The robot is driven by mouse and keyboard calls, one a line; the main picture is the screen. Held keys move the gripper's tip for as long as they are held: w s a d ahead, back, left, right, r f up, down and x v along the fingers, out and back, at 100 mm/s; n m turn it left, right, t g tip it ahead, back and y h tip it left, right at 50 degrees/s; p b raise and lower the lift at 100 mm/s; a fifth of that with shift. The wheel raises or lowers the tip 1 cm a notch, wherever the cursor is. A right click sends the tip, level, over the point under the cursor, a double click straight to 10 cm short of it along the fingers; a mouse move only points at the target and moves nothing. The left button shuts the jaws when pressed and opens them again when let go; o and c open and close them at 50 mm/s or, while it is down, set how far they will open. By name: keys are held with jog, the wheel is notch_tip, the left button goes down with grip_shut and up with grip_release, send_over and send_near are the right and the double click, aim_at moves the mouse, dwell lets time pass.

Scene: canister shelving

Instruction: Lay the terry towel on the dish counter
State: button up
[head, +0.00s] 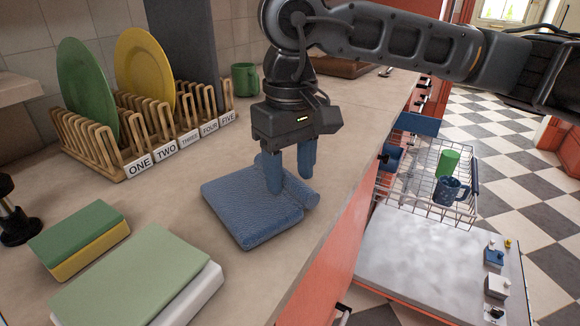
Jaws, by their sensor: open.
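The blue terry towel (240,206) lies folded on the dish counter (340,150), near the counter's front edge.
A wooden rack (142,118) with number labels holds a green plate (86,85) and a yellow plate (143,65). A green mug (244,79) stands behind. Sponges (80,238) and a green-white block (135,277) lie at front left. An open dishwasher rack (415,190) is below right.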

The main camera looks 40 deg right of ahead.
jog(key=shift+r, duration=0.1)
notch_tip(320, 180, up, 12)
jog(key=shift+p, duration=0.3)
